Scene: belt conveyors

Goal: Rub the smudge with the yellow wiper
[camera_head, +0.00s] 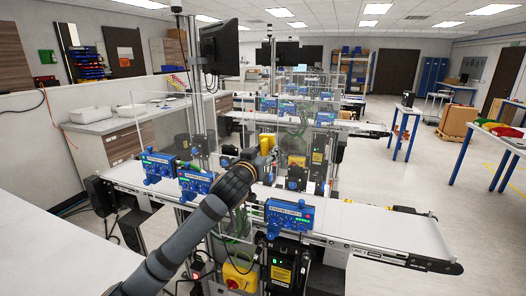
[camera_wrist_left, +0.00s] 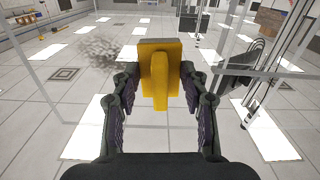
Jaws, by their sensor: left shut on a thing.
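My left gripper (camera_head: 258,154) reaches over the near conveyor, with its fingers shut on the yellow wiper (camera_head: 267,143). In the left wrist view, the wiper (camera_wrist_left: 160,75) sits between both fingers of the gripper (camera_wrist_left: 160,88), its flat pad facing away and its handle towards the camera. A grey speckled smudge (camera_wrist_left: 97,47) shows to the left of the wiper, apart from it in the picture. It seems to lie on a clear pane; its distance from the wiper cannot be told. I cannot make out the smudge in the head view. My right gripper is not in view.
The near conveyor belt (camera_head: 385,226) runs below my left arm.

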